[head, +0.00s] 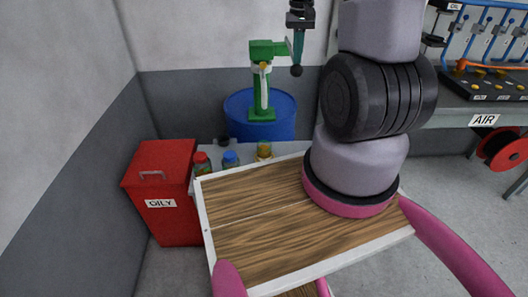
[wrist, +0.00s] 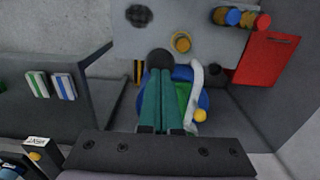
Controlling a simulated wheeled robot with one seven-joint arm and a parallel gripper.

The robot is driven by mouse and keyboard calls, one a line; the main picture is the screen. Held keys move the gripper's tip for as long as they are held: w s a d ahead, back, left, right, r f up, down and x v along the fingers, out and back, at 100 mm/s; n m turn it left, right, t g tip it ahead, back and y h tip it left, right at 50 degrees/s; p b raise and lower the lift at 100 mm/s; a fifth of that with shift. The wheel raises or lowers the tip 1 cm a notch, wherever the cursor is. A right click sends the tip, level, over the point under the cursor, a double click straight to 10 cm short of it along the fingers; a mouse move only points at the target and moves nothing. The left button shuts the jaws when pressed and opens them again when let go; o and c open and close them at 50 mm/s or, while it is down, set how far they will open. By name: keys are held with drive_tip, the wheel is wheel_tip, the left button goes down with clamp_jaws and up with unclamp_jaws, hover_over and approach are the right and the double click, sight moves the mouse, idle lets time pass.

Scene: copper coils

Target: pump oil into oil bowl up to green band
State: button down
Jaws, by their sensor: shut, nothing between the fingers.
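A green pump (head: 262,80) stands upright on a blue drum (head: 240,115) against the back wall. It also shows in the wrist view (wrist: 183,95), partly behind my fingers, with a white curved spout (wrist: 198,75). A yellow-looking vessel, probably the oil bowl (head: 264,150), sits on the low grey bench in front of the drum; from above it is a round yellow shape (wrist: 182,42). Its level and any green band cannot be made out. My gripper (head: 297,62) is shut and empty, pointing down right of the pump head. A black ball (head: 296,71) shows at its fingertips; contact is unclear.
A red OILY bin (head: 158,190) stands left of the bench. Bottles with red (head: 201,160) and blue (head: 230,158) tops stand beside the bowl. A workbench marked AIR (head: 484,120) is at right, with a red reel (head: 503,148) below. My wood-topped base fills the foreground.

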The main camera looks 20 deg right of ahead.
wheel_tip(320, 180, up, 16)
drive_tip(key=w, duration=0.1)
drive_tip(key=shift+w+d+r, duration=0.2)
drive_tip(key=shift+w+d, duration=0.05)
drive_tip(key=shift+w, duration=0.05)
idle(0.7)
idle(0.4)
drive_tip(key=s+a+r+t+y, duration=0.1)
drive_tip(key=s+a+r+t, duration=0.2)
drive_tip(key=s+a, duration=0.3)
drive_tip(key=s+a+r+m+t+y, duration=0.1)
drive_tip(key=s+a+r+t, duration=0.3)
drive_tip(key=s, duration=0.9)
drive_tip(key=a, duration=0.3)
drive_tip(key=shift+s+a, duration=0.2)
drive_tip(key=shift+s, duration=0.15)
